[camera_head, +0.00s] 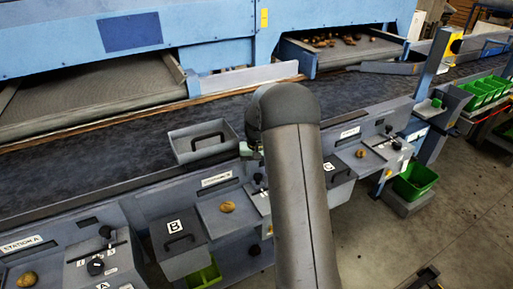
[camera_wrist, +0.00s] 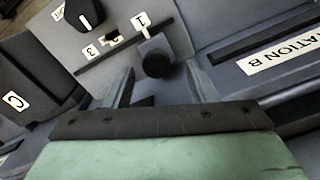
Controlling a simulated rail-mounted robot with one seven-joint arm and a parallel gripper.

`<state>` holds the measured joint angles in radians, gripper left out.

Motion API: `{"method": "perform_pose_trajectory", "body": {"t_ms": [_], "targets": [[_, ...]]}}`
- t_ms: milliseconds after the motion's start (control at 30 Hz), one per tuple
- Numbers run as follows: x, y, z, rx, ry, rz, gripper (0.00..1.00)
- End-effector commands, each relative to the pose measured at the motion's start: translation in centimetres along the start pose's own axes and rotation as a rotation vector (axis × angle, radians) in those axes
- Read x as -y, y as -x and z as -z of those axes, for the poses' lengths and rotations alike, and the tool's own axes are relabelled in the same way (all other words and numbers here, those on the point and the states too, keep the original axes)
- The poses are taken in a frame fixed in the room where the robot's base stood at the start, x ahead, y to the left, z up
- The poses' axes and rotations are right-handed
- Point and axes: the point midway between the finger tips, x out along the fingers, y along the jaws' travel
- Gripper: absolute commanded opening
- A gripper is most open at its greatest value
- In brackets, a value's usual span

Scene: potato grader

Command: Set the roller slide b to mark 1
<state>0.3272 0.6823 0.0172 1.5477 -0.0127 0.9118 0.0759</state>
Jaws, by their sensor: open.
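The roller slide b is on the sloped grey panel (camera_wrist: 180,38) between the Station B label and the C lid. Its round black knob (camera_wrist: 157,64) is on a grey block; a small white pointer (camera_wrist: 146,33) lies beside the mark 1 label (camera_wrist: 141,20). The mark 3 label (camera_wrist: 92,50) is farther left along the dark slot; the middle label is partly covered. My gripper (camera_wrist: 160,70) is open, with a finger on either side of the knob; contact cannot be told. In the head view my arm hides most of the gripper and part of this panel (camera_head: 261,203).
A black rotary knob (camera_wrist: 84,14) is on the same panel. The Station B label (camera_wrist: 277,58) and the C lid (camera_wrist: 14,110) flank it. In the head view, a grey tray (camera_head: 203,143) stands beside my arm, and the dark conveyor belt (camera_head: 100,155) runs behind the stations.

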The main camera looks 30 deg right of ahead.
Motion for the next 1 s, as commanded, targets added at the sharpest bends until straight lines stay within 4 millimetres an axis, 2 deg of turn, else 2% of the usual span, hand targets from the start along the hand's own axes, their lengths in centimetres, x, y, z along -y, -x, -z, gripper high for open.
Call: {"method": "perform_pose_trajectory", "body": {"t_ms": [300, 500, 700, 1000], "targets": [[0.1, 7.9, 0.1, -0.005, 0.001, 0.001, 0.52], [0.1, 12.1, 0.0, -0.003, 0.001, 0.001, 0.52], [0.1, 14.6, 0.0, 0.0, 0.002, 0.002, 0.52], [0.1, 15.2, -0.1, 0.002, 0.001, 0.002, 0.52]]}}
